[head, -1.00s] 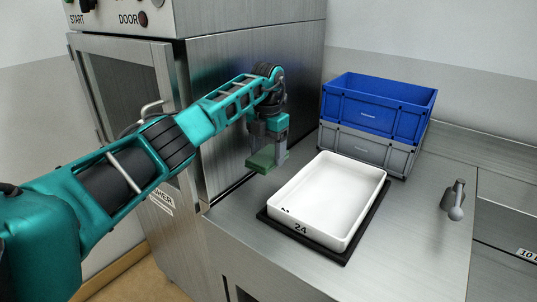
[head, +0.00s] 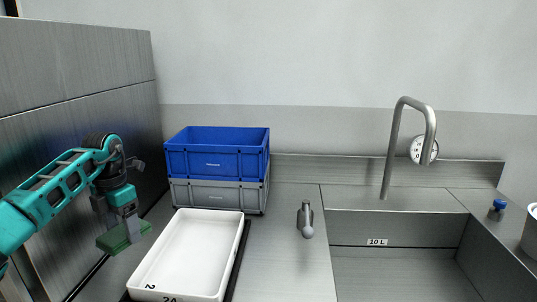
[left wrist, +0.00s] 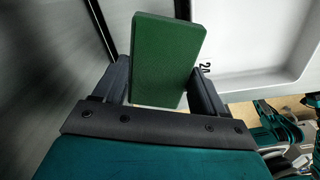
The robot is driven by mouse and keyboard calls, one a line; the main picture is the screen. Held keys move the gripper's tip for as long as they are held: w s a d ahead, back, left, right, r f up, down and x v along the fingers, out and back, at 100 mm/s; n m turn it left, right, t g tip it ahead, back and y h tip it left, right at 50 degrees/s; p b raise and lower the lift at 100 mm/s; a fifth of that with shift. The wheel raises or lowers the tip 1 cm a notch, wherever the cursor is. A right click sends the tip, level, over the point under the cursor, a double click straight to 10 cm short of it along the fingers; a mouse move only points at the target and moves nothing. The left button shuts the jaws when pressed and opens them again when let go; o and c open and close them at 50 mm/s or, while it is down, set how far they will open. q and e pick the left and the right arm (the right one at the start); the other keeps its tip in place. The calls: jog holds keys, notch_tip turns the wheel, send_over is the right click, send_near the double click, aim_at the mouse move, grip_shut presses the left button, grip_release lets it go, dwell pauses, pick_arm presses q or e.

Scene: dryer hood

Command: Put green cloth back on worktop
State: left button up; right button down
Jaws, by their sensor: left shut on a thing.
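The green cloth (head: 112,240) looks like a flat, stiff green pad. My left gripper (head: 124,228) is shut on it, with the fingers pointing down. In the left wrist view the cloth (left wrist: 165,60) sticks out between the two fingers (left wrist: 160,88). The worktop (head: 290,268) is bare brushed steel. The cloth is at its left side, between the tall steel machine and the white tray, and seems to be held above the surface. The exact gap under it cannot be told. My right gripper does not show in the head view.
The white tray (head: 200,245) stands on a dark mat right of the cloth. A blue crate (head: 218,152) on a grey crate (head: 215,194) stands behind it. A grey metal tool (head: 306,220) stands on the worktop. The sink (head: 400,270) and tap (head: 392,145) are right. The steel machine (head: 90,110) walls the left.

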pick_arm(q)
jog(key=s+d+f+m, duration=0.1)
jog(key=s+d+m, duration=0.7)
jog(key=m, duration=0.7)
jog(key=s+d+m, duration=0.7)
jog(key=s+m, duration=0.2)
jog(key=m, duration=0.7)
jog(key=shift+s+d+f, duration=0.25)
jog(key=shift+d+f, duration=0.1)
jog(key=shift+d, duration=0.05)
